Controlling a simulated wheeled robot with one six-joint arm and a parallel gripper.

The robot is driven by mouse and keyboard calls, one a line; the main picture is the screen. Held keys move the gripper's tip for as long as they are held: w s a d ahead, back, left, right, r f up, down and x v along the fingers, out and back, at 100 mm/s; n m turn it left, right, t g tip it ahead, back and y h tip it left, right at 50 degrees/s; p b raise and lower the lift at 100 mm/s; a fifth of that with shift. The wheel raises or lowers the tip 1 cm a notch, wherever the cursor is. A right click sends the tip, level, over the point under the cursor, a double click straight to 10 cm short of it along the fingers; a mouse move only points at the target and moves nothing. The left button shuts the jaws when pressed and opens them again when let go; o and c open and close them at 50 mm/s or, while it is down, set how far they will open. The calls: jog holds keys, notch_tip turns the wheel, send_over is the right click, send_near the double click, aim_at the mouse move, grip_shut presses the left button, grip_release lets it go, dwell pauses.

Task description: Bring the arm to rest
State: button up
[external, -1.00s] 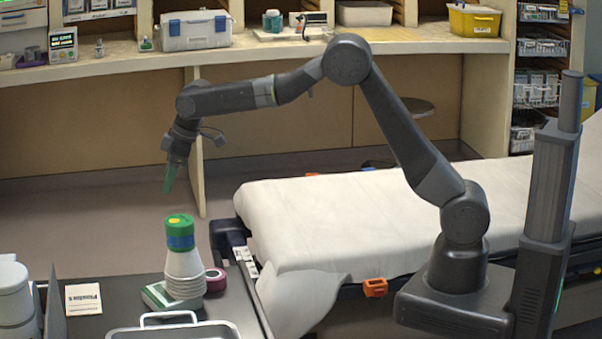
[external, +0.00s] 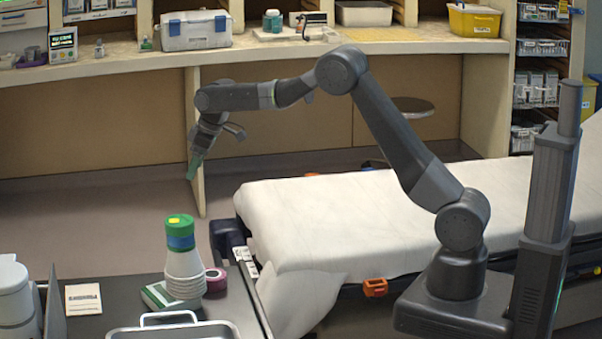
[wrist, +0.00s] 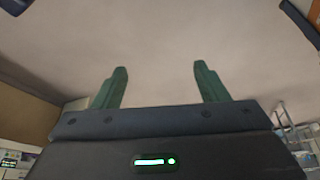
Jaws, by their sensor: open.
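My gripper (external: 193,170) hangs from the end of my arm, fingers pointing down, in the free air above the floor. Only plain floor shows beyond the fingertips. My arm is raised and bent, reaching left over the stretcher's near end.
The white-sheeted stretcher (external: 350,215) lies under my arm. A long counter (external: 110,67) runs along the back.

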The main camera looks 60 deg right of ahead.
jog(key=d+f+m, duration=0.1)
jog(key=d, duration=0.6)
jog(key=w+d+f+b, duration=0.1)
jog(key=d+f, duration=0.1)
jog(key=d, duration=0.6)
jog(key=shift+w+f+m+h, duration=0.25)
jog(key=shift+f+m+h, duration=0.05)
jog(key=shift+m, duration=0.1)
jog(key=shift+d, duration=0.1)
